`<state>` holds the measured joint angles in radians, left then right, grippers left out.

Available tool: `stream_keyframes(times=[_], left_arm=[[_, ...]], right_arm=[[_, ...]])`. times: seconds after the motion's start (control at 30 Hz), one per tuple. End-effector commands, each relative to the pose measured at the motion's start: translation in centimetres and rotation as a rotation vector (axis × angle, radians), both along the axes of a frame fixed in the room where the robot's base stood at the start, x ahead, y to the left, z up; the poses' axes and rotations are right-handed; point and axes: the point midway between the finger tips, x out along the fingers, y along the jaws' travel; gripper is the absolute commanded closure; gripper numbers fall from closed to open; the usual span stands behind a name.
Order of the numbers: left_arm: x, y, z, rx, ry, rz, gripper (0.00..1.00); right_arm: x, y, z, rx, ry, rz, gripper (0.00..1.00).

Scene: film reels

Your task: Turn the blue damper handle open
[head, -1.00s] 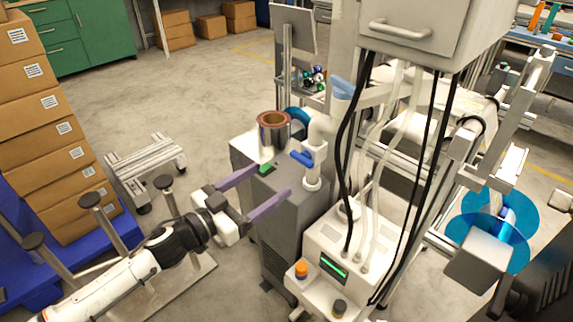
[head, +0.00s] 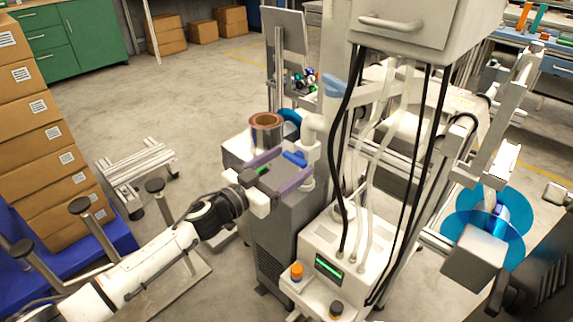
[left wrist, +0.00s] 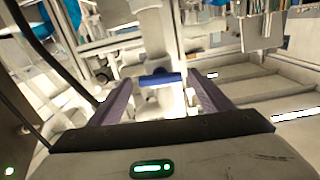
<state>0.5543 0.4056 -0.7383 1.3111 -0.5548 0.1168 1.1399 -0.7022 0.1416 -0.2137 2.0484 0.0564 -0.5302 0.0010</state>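The blue damper handle (head: 294,158) sticks out sideways from a white vertical pipe (head: 310,150) beside the grey cabinet. In the left wrist view the handle (left wrist: 160,79) lies crosswise, level, in front of the pipe. My left gripper (head: 298,163) is open, its two purple fingers reaching over the cabinet top towards the pipe. In the left wrist view the handle shows between the two fingertips (left wrist: 161,82), with a gap on each side. Whether either finger touches it cannot be told. My right gripper is not in view.
A copper-rimmed metal cylinder (head: 266,132) stands on the cabinet (head: 276,235) behind the left fingers. A white control box (head: 345,245) with hanging black and clear hoses stands to the right. Stacked cartons (head: 45,140) are at the far left. Floor behind is open.

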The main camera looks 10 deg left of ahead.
Motion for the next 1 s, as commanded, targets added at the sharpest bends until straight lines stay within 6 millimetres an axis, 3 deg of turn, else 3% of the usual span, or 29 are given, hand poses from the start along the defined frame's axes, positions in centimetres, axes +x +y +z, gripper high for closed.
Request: stream_keyframes(times=[0.03,0.23,0.67,1.0], left_arm=[[-0.01,0.02,0.0,0.0,0.0,0.0,0.37],[-0.02,0.04,-0.01,0.0,0.0,0.0,0.68],[-0.02,0.04,0.06,0.08,-0.058,0.001,0.68],[-0.04,0.03,0.06,0.311,-0.226,0.0,0.68]], right_arm=[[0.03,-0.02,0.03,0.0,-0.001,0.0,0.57],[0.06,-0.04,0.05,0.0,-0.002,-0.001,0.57],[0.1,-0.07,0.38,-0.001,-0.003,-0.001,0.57],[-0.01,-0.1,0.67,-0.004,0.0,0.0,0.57]])
